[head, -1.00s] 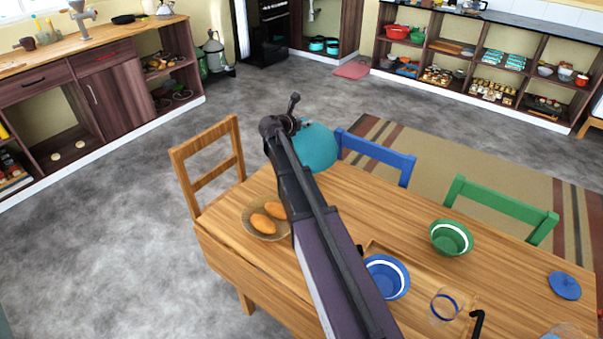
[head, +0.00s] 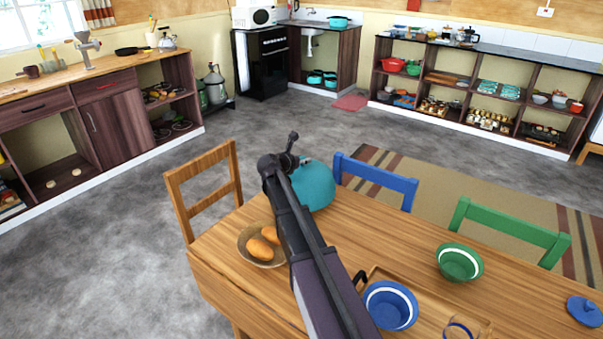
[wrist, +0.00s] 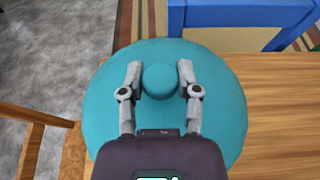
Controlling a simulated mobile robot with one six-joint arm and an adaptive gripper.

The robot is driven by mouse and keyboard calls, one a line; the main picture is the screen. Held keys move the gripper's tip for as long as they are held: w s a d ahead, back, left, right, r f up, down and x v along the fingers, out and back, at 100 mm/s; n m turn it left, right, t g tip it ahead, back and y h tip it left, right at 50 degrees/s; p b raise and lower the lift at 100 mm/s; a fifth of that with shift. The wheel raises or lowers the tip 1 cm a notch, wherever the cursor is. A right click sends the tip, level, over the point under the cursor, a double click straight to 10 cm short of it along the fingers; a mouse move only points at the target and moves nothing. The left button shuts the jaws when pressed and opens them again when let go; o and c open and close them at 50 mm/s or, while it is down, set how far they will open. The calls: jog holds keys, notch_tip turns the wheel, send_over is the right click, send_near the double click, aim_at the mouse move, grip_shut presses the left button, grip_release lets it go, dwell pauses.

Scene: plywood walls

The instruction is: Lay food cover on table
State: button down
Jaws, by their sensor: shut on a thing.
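The food cover is a teal dome (head: 316,185) with a round knob on top. In the head view it is at the far end of the wooden table (head: 225,265), partly hidden behind my arm. In the wrist view the food cover (wrist: 100,110) fills the middle, and my gripper (wrist: 160,80) is shut on its knob, one finger on each side. In the wrist view the cover is over the table's end. I cannot tell whether its rim touches the tabletop.
A bowl with bread rolls (head: 247,252) stands left of my arm. A blue bowl (head: 390,305), a tray (head: 435,310), a green bowl (head: 459,262) and a blue lid (head: 585,311) are to the right. Wooden (head: 203,180), blue (head: 376,182) and green (head: 510,228) chairs stand around the table.

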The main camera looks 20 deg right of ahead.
aim_at(301, 167)
jog(key=shift+f, duration=0.15)
jog(key=shift+f+b, duration=1.75)
jog(key=shift+b, duration=0.15)
jog(key=shift+f, duration=0.2)
jog(key=shift+c, duration=1.6)
grip_release()
jog(key=shift+r, duration=0.2)
jog(key=shift+s+a+r+p, duration=0.3)
jog(key=shift+s+a+p, duration=0.05)
jog(key=shift+a, duration=0.1)
jog(key=p+v, duration=0.3)
jog(key=v, duration=0.7)
jog(key=shift+s+a, duration=0.2)
jog(key=shift+a, duration=0.15)
jog(key=shift+s, duration=0.1)
